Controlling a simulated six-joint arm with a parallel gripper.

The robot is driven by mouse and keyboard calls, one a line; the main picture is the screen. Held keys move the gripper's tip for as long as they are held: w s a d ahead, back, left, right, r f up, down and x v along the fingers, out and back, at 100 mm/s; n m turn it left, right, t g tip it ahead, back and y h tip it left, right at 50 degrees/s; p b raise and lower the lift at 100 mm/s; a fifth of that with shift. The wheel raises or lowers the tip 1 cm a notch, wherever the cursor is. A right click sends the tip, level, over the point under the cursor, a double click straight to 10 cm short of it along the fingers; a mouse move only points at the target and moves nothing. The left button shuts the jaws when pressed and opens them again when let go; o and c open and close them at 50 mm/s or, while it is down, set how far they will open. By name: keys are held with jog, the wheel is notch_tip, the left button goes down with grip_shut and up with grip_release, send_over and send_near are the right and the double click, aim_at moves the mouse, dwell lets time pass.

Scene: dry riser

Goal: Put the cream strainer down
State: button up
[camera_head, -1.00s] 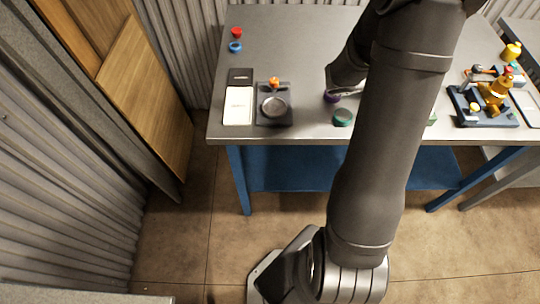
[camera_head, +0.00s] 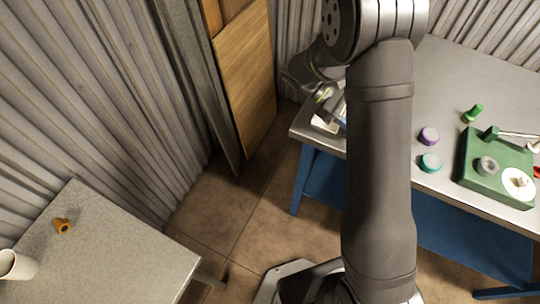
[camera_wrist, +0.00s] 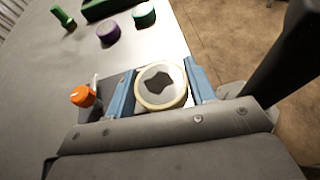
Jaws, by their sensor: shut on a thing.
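In the wrist view, the cream strainer (camera_wrist: 160,86) is a round disc with a cream rim and a dark patch in its middle. It sits between the two blue fingers of my gripper (camera_wrist: 161,88), which are shut on it. A dark block shows beside and partly behind the fingers, near an orange knob (camera_wrist: 83,96). I cannot tell whether the strainer touches anything below. In the head view, my arm hides most of the gripper's area, near the left end of the grey table (camera_head: 460,85), and the strainer cannot be made out there.
A purple cap (camera_head: 430,135), a teal cap (camera_head: 430,162), a green peg (camera_head: 473,113) and a green fixture (camera_head: 487,168) stand on the grey table. A second table (camera_head: 120,250) at left holds an orange piece (camera_head: 62,225) and a white cup (camera_head: 17,265), with free room between them.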

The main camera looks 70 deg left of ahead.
jog(key=s+d+f+m+g+h, duration=0.15)
jog(key=s+m+g, duration=0.3)
jog(key=s, duration=0.65)
jog(key=s+f+m+g, duration=0.3)
jog(key=s+m+g, duration=0.15)
jog(key=s, duration=0.55)
jog(key=s+d+f+m+g+h, duration=0.15)
jog(key=s+m+g, duration=0.3)
jog(key=s, duration=0.65)
jog(key=s+d+r+m+g+y, duration=0.2)
jog(key=s+d+m+g+y, duration=0.15)
jog(key=s, duration=0.85)
jog(key=s+d+r+m+g+y, duration=0.1)
jog(key=s+d+m+g+y, duration=0.2)
jog(key=s, duration=0.9)
jog(key=s+d+r+m+g+y, duration=0.25)
jog(key=s+d, duration=0.25)
jog(key=s, duration=0.8)
jog(key=shift+t, duration=0.45)
jog(key=s+d+f, duration=0.3)
jog(key=s+d, duration=0.1)
jog(key=s+d+f, duration=0.3)
jog(key=s+f, duration=0.1)
jog(key=shift+s+d+f, duration=0.2)
jog(key=shift+d+f, duration=0.1)
jog(key=shift+d, duration=0.05)
jog(key=shift+f, duration=1.95)
jog(key=shift+f, duration=0.15)
jog(key=o, duration=1)
